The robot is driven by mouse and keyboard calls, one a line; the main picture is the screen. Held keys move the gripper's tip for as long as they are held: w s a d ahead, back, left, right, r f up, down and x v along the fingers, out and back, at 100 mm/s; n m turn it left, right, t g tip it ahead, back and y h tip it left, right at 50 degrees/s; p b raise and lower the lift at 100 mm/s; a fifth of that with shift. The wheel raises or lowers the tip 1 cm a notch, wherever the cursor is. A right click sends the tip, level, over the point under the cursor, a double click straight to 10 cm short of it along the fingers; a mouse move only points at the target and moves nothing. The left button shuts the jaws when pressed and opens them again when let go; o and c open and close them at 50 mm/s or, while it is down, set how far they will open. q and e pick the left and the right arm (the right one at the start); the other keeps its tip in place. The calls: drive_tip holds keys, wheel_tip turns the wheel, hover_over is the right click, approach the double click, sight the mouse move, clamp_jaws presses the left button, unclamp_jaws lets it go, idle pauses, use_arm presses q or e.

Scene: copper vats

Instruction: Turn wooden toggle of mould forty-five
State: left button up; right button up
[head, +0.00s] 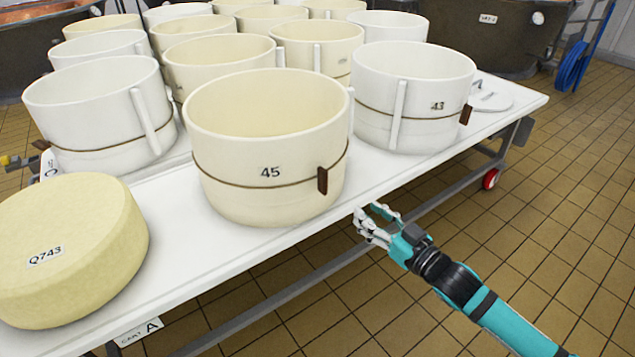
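Mould forty-five (238,205) is a cream round mould labelled 45, standing upright at the front edge of the white table. A dark cord runs around it, with a small brown wooden toggle (322,181) upright on its right side. My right gripper (370,216) is beside the table's front edge, to the right of and lower in the picture than the toggle, apart from it. Its fingers are spread and I see nothing between them. My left gripper does not show.
A white mould labelled 43 (419,120) stands to the right, with its own toggle. A white mould (95,130) stands to the left. A yellow cheese wheel marked Q743 (75,285) lies at the front left. The white cart table (190,260) has a bare strip along its front edge.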

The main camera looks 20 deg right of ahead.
approach(327, 179)
drive_tip(key=b+x, duration=0.2)
drive_tip(key=x, duration=0.7)
drive_tip(key=shift+w+a+b, duration=0.3)
drive_tip(key=shift+w+a, duration=0.05)
drive_tip(key=shift+w, duration=0.3)
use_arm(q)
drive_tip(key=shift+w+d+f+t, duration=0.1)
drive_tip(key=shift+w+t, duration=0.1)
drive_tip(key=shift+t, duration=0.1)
use_arm(e)
drive_tip(key=shift+c, duration=0.2)
clamp_jaws()
